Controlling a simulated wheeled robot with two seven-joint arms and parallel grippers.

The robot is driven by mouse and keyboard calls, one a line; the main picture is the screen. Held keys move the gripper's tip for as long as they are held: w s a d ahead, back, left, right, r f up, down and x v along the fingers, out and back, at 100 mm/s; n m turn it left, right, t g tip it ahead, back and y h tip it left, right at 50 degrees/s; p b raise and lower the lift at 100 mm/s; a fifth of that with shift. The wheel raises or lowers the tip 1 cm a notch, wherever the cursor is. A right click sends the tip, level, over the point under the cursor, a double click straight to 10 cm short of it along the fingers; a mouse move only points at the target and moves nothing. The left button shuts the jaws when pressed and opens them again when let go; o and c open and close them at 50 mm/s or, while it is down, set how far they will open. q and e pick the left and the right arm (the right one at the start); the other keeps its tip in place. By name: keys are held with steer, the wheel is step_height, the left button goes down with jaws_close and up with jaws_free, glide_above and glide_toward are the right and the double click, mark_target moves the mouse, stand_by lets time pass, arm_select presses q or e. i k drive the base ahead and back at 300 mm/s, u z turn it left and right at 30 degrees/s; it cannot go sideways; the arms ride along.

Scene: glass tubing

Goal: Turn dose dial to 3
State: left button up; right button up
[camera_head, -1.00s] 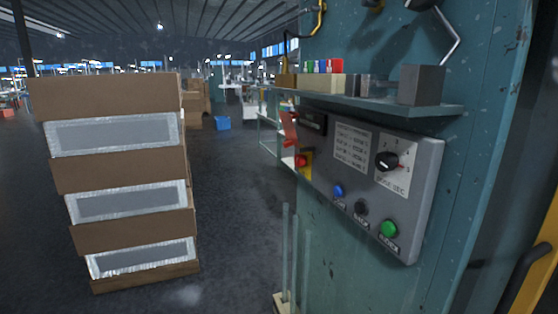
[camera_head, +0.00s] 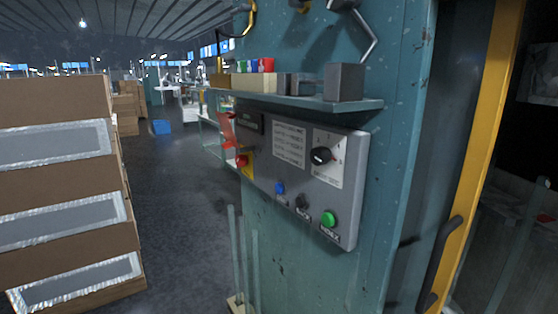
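The dose dial (camera_head: 320,155) is a black knob on a white scale plate (camera_head: 329,170) at the upper right of a grey control panel (camera_head: 262,182). The panel is on the side of a teal machine. A red mark shows at the knob's right side; the scale numbers are too small to read, so I cannot tell the setting. Below are a blue button (camera_head: 280,188), a black button (camera_head: 301,201) and a green button (camera_head: 328,219). A red button (camera_head: 241,160) on yellow sits at the panel's left. Neither of my grippers is in view.
A shelf (camera_head: 300,101) with small blocks juts out above the panel. Stacked cardboard boxes (camera_head: 60,176) stand at the left. Glass tubes (camera_head: 243,256) stand upright below the panel. A yellow-framed door (camera_head: 470,170) is at the right. Open floor lies between boxes and machine.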

mark_target(319, 155)
steer(key=z, duration=0.6)
steer(key=k, duration=0.8)
steer(key=z, duration=1)
steer(key=k, duration=0.5)
steer(key=z, duration=0.25)
steer(key=i, duration=0.55)
steer(key=u, duration=0.5)
